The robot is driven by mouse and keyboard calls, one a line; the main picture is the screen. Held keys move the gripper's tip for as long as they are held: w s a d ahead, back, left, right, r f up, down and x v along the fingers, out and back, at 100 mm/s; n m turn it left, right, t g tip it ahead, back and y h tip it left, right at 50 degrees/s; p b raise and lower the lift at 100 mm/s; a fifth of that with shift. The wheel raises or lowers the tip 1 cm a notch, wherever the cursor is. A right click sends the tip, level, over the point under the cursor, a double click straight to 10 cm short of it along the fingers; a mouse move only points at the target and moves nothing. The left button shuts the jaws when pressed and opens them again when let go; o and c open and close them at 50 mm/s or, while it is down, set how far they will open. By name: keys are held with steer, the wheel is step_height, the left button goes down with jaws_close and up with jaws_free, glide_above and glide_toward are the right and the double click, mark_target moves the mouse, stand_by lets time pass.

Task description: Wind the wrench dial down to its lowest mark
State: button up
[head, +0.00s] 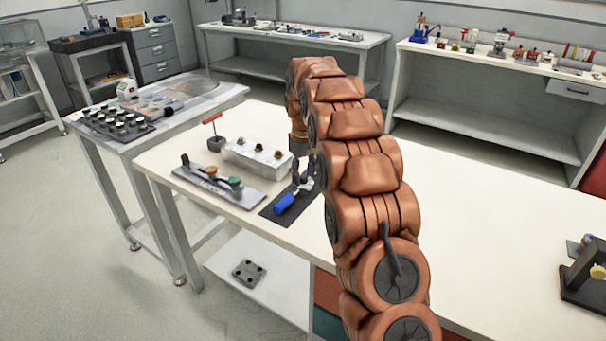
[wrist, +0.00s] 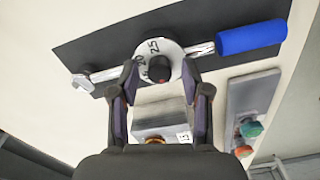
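The wrench lies on a dark mat (head: 272,216); its blue handle (head: 285,203) shows in the head view. In the wrist view I see the blue handle (wrist: 250,37) at upper right, the silver shaft (wrist: 106,75) and the round white dial (wrist: 171,50) at its middle. The dial bears black marks including 25 and 20, and a dark knob with a red spot at its centre. My gripper (wrist: 159,70) is open, with its fingertips on either side of the dial; I cannot tell whether they touch it. The head view shows my gripper (head: 303,170) low over the mat.
A pale box with several knobs (head: 245,158) stands just behind the mat. A grey panel with green and orange knobs (head: 205,184) lies to its left. A red-handled tool on a block (head: 215,143) stands farther back. The white bench right of my arm (head: 480,220) is mostly clear.

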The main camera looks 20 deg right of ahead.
mark_target(303, 176)
stand_by(0.3)
steer(key=shift+r, duration=3.75)
steer(key=s+a+r+m+g+p, duration=0.1)
steer(key=s+a+r+p, duration=0.3)
steer(key=s, duration=0.7)
steer(key=s+a+r+m+p, duration=0.15)
steer(key=s+a+r, duration=0.4)
steer(key=s, duration=0.55)
steer(key=s+a+f+p, duration=0.2)
steer(key=s, duration=1)
steer(key=s+a+f+m+p, duration=0.1)
steer(key=s+a+p, duration=0.1)
steer(key=s, duration=1)
steer(key=shift+s+f+g+p, duration=0.25)
steer(key=shift+f+g+p, duration=0.15)
steer(key=shift+p, duration=0.45)
